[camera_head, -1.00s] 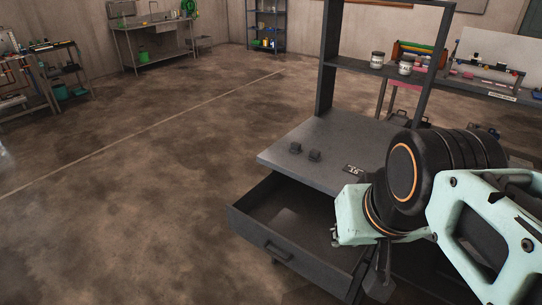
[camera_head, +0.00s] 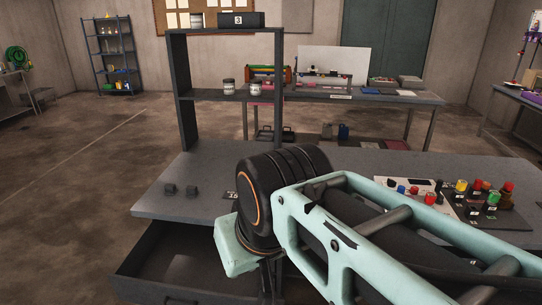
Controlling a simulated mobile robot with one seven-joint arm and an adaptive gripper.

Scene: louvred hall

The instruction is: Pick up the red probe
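I cannot make out a red probe with certainty; the small red-topped pieces (camera_head: 430,198) on the bench at right look like knobs or buttons. My arm reaches in from the right over the grey workbench (camera_head: 165,203). Only a dark part of my gripper (camera_head: 268,280) shows, below the pale green wrist and in front of the bench edge by the open drawer. Its fingertips are hidden or too dark to tell open from shut.
The open drawer (camera_head: 185,262) juts out under the bench at left and its visible floor looks empty. Two small dark blocks (camera_head: 180,190) sit on the bench. A dark shelf frame (camera_head: 184,100) rises behind. A control panel (camera_head: 418,188) and colored knobs (camera_head: 490,190) are at right.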

